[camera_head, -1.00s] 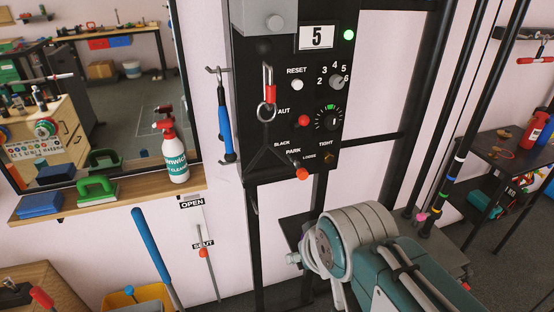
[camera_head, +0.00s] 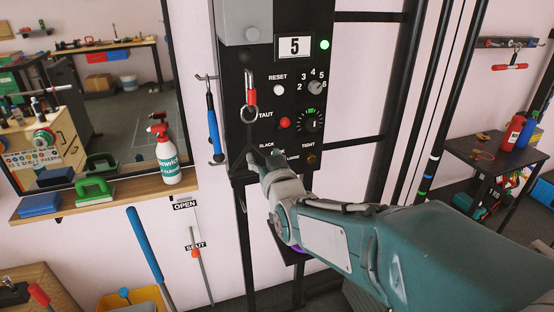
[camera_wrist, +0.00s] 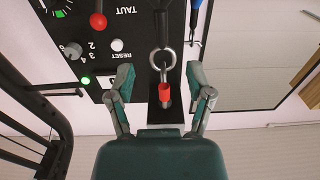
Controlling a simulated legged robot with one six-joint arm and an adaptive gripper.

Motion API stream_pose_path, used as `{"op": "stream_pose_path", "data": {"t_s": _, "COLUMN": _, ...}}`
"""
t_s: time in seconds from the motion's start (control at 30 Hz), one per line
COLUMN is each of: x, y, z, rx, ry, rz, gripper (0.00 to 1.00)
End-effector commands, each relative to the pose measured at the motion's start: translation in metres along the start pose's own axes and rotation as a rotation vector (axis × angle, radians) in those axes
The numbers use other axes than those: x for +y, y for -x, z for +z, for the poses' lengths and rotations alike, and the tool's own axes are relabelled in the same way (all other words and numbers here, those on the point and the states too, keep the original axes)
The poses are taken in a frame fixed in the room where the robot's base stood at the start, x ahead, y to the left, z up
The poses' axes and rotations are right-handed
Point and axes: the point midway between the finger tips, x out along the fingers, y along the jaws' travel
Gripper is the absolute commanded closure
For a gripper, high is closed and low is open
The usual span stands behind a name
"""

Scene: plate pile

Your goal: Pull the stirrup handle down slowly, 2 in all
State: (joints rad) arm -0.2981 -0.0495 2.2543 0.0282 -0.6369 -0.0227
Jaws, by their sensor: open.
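A black triangular stirrup shape (camera_head: 246,155) hangs below a metal ring (camera_head: 250,114) and a red-sleeved carabiner (camera_head: 250,96) on the dark control panel. It is hard to make out against the panel, and my gripper hides part of it. My gripper (camera_head: 264,155) is open in front of the panel's lower part, below the ring. In the wrist view, my two fingers (camera_wrist: 164,92) stand apart on either side of the red carabiner sleeve (camera_wrist: 166,92), with the ring (camera_wrist: 162,60) beyond them. I see no finger closed on anything.
The panel (camera_head: 235,80) carries a display reading 5, a lit green lamp (camera_head: 324,44), dials and red knobs. A blue-handled tool (camera_head: 213,130) hangs at its left. A shelf (camera_head: 130,202) holds a spray bottle (camera_head: 165,153). Black uprights stand right.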

Motion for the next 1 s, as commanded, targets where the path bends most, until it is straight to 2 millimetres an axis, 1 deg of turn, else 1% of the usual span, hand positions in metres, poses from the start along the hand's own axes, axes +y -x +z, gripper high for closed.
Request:
{"op": "stream_pose_path", "data": {"t_s": 0.17, "x": 0.0, "y": -0.011, "z": 0.0, "rx": -0.002, "ry": 0.0, "rz": 0.001, "gripper": 0.33}}
{"op": "stream_pose_path", "data": {"t_s": 1.0, "x": 0.001, "y": -0.083, "z": 0.001, "rx": -0.003, "ry": 0.0, "rz": 0.001, "gripper": 0.33}}
